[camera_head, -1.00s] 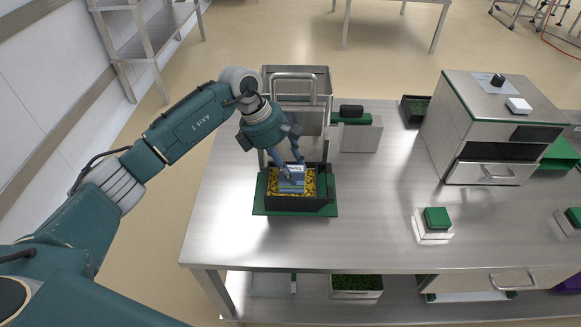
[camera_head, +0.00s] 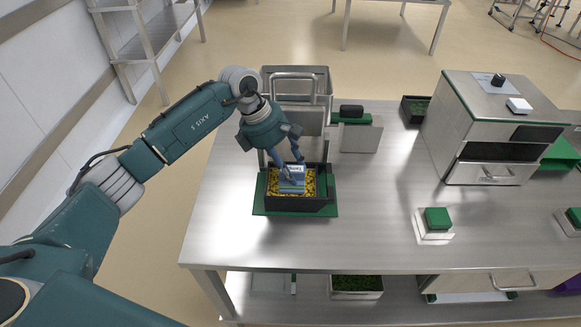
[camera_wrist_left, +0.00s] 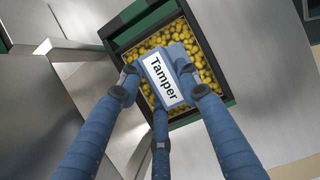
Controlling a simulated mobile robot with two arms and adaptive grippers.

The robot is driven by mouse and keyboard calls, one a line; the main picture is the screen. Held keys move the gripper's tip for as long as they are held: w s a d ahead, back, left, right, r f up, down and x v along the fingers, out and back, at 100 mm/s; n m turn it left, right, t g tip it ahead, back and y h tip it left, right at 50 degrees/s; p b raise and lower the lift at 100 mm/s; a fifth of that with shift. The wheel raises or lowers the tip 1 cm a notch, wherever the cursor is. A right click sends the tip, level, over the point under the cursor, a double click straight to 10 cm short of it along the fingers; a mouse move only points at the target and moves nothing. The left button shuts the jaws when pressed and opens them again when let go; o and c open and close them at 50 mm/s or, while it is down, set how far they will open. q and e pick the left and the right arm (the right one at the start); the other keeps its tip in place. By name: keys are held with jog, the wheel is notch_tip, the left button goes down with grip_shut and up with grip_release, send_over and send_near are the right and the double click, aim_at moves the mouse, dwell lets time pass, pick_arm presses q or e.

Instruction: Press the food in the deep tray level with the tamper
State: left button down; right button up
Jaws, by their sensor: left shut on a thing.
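The tamper (camera_head: 291,175) is a blue block with a white "Tamper" label; the label reads clearly in the left wrist view (camera_wrist_left: 161,79). My left gripper (camera_head: 287,164) is shut on it, with blue fingers around its sides. The deep tray (camera_head: 318,205) is black and stands on a green mat (camera_head: 262,209) at the left of the steel table. Yellow food (camera_head: 307,188) fills the tray around the tamper, and pieces also show in the left wrist view (camera_wrist_left: 207,60). The tamper's underside is hidden, so I cannot tell how firmly it touches the food. My right gripper is not in view.
A steel bin with a handle (camera_head: 296,82) stands just behind the tray. The tray sealer (camera_head: 492,115) stands at the right. A green button on a white base (camera_head: 436,220) sits before it. The table middle is clear.

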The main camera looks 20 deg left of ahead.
pick_arm(q)
jog(key=shift+s+f, duration=0.2)
jog(key=shift+w+r+p, duration=0.2)
jog(key=shift+r+p, duration=1.7)
jog(key=shift+r, duration=1.95)
